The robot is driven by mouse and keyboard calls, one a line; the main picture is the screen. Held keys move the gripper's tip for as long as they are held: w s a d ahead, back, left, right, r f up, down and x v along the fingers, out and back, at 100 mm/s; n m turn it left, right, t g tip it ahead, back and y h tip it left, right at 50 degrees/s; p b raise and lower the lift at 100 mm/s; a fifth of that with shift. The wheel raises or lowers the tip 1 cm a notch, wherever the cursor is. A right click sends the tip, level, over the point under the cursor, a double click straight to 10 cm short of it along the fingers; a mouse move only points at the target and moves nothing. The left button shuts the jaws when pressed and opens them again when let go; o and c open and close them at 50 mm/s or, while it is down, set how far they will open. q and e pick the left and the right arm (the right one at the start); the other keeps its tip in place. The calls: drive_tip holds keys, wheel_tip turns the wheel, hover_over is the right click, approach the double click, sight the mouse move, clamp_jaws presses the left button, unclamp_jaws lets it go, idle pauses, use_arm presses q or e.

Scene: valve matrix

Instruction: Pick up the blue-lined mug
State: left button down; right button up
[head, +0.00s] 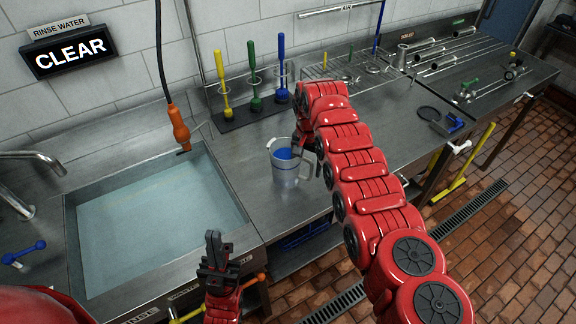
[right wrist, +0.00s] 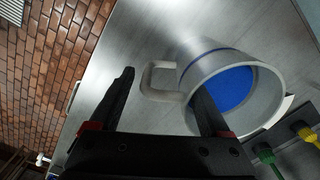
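The blue-lined mug (head: 286,172) is a grey metal mug, upright on the steel counter left of my right arm. In the right wrist view the mug (right wrist: 262,112) shows its blue inside, a blue band and its handle (right wrist: 158,82). My right gripper (head: 312,152) is beside the mug, its fingers partly hidden by my arm. In the right wrist view the right gripper (right wrist: 164,82) is open, with the handle between its fingers. One finger overlaps the mug's opening; I cannot tell if it is inside. My left gripper (head: 216,252) is apart, in front of the sink.
A sink with water (head: 160,215) lies left of the mug. Yellow, green and blue plungers (head: 254,88) stand in a rack behind it. An orange hanging sprayer (head: 179,126) is above the sink's back edge. Metal parts lie on the counter at far right.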

clamp_jaws()
drive_tip(key=shift+w+r, duration=0.1)
drive_tip(key=shift+r, duration=0.05)
idle(0.4)
